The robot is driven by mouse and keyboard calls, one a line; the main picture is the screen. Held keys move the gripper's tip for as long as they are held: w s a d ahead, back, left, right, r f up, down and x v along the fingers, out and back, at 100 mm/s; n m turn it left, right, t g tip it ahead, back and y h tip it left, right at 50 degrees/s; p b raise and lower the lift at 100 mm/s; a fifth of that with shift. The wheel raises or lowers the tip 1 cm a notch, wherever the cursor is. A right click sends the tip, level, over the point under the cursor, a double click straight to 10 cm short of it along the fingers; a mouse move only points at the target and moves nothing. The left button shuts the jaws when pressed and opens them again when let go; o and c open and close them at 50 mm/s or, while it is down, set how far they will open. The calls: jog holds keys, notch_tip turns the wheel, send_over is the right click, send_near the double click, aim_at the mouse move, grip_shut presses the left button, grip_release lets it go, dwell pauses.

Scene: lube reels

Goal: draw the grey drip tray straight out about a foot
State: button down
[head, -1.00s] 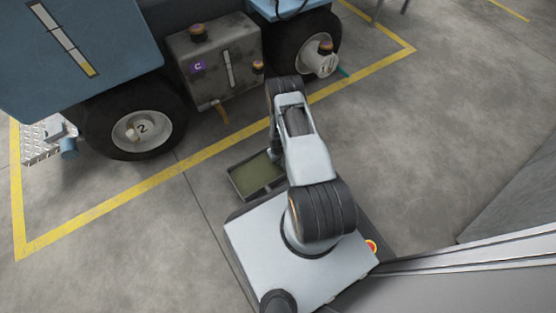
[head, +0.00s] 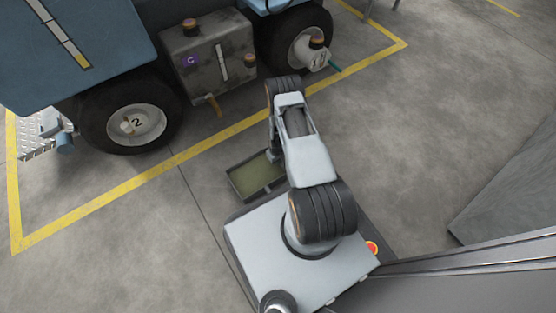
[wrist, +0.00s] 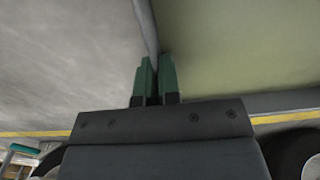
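The grey drip tray (head: 231,180) lies on the floor just beyond my base in the head view, to the left of my arm. Its inside is a dull olive-green, and its right end is hidden by my arm. In the wrist view, the tray's inside (wrist: 240,50) fills the right and bare floor the left. My gripper (wrist: 156,66) has its green fingers close together on either side of the tray's thin rim (wrist: 145,22), shut on it. In the head view the fingers are hidden.
A blue truck stands behind the yellow floor line (head: 130,187), with wheel 2 (head: 135,122), another wheel (head: 298,42) and a grimy grey tank (head: 210,62) facing me. The floor around the tray is clear. A grey slab edge (head: 510,190) is at right.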

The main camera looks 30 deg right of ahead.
jog(key=c, duration=1.2)
grip_release()
jog(key=shift+c, duration=0.2)
jog(key=shift+r, duration=0.1)
notch_tip(320, 180, up, 14)
jog(key=p, duration=0.6)
jog(key=shift+f, duration=0.2)
